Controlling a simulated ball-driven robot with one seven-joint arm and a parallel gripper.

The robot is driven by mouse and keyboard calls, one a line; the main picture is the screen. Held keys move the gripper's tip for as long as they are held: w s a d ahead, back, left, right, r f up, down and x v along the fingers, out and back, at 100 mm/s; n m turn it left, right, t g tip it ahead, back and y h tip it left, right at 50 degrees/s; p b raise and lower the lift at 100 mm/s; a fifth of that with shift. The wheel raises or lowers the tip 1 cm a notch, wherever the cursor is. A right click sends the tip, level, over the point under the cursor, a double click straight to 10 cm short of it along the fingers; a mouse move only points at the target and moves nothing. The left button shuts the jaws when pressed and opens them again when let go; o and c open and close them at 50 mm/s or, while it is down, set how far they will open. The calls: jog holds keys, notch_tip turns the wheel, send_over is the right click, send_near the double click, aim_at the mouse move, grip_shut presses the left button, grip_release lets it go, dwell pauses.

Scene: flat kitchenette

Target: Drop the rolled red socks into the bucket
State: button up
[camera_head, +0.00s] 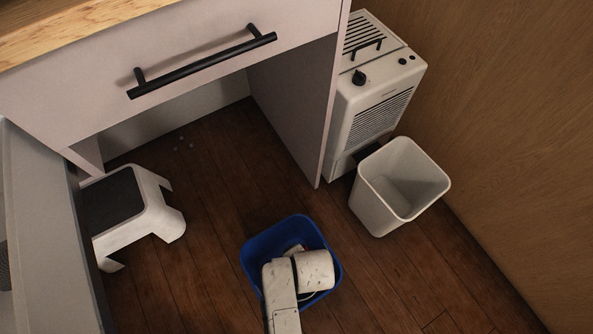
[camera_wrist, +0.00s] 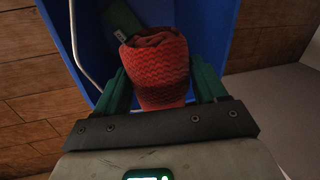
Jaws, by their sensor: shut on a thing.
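The rolled red socks (camera_wrist: 158,65), with a dark zigzag pattern, sit between the green fingers of my gripper (camera_wrist: 162,80) in the wrist view. My gripper is shut on them. The blue bucket (camera_head: 262,247) stands on the wood floor at the lower middle of the head view, with my arm above it. In the wrist view the bucket (camera_wrist: 222,38) lies behind the socks, with its thin metal handle at the left. In the head view my arm hides the fingers and the socks.
A white bin (camera_head: 375,212) stands to the right of the bucket, before a white heater (camera_head: 372,105). A white step stool (camera_head: 150,205) with a dark top is at the left. A drawer (camera_head: 180,65) with a black handle overhangs the floor. A dark green thing (camera_wrist: 121,18) shows inside the bucket.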

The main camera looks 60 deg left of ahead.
jog(key=o, duration=1.1)
jog(key=shift+r, duration=0.1)
jog(key=p+v, duration=0.5)
jog(key=v, duration=0.5)
jog(key=shift+r, duration=0.3)
